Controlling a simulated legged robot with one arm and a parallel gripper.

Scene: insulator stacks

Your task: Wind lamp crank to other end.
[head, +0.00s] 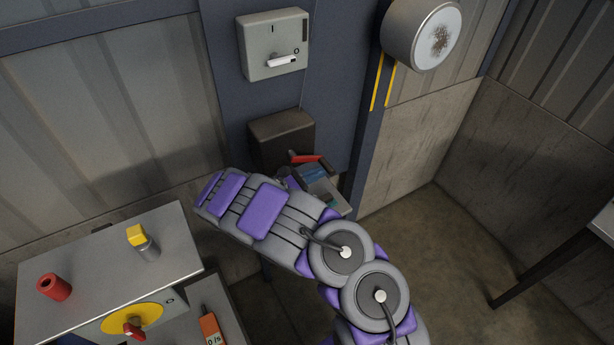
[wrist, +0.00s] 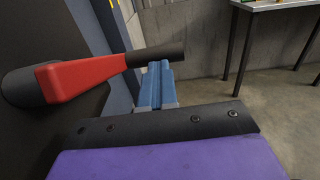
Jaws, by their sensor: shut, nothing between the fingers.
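The crank has a red arm (wrist: 75,80) and a dark handle (wrist: 155,55). It sits on a dark box (head: 282,140) on the blue-grey post. In the head view the crank's red arm (head: 307,158) shows just past my gripper, pointing right. My gripper (wrist: 155,70) has blue fingers, shut and empty. Its fingertips are close to the handle, which crosses the wrist view just beyond them; I cannot tell if they touch. In the head view my arm partly hides the gripper (head: 318,178) and the box's lower part. The round lamp (head: 435,38) hangs at upper right.
A grey switch box (head: 273,45) with a white lever is above the crank box. A table (wrist: 262,5) stands right; floor between is clear.

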